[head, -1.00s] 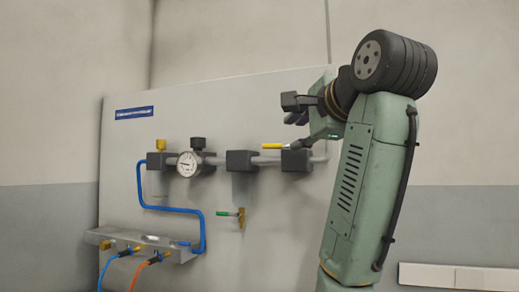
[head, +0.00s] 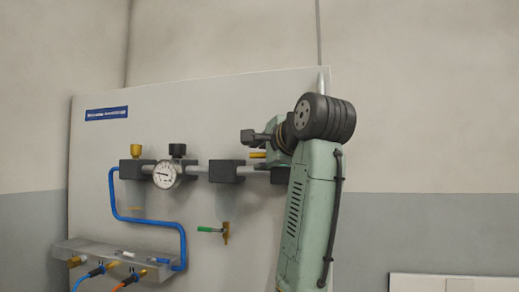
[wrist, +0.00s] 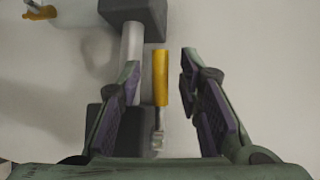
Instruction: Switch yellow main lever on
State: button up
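The yellow main lever (head: 257,155) sits at the right part of the pipe on the panel, its handle pointing left, partly hidden by my gripper and arm in the head view. In the wrist view the yellow handle (wrist: 160,77) stands between my two fingers, with its grey metal stem below it. My gripper (wrist: 159,72) is open, and a gap shows on each side of the handle. In the head view my gripper (head: 262,143) is at the lever, its fingers partly hidden.
A grey pipe with dark blocks (head: 226,171) and a pressure gauge (head: 164,175) runs left of the lever. A green-handled valve (head: 210,229) is lower down. A blue hose (head: 150,220) and metal ledge (head: 105,252) are at lower left. The wall panel (head: 200,110) lies close behind.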

jog(key=shift+w+a+f, duration=0.15)
jog(key=shift+w+a, duration=0.1)
jog(key=shift+w, duration=0.4)
jog(key=shift+c, duration=0.4)
grip_shut()
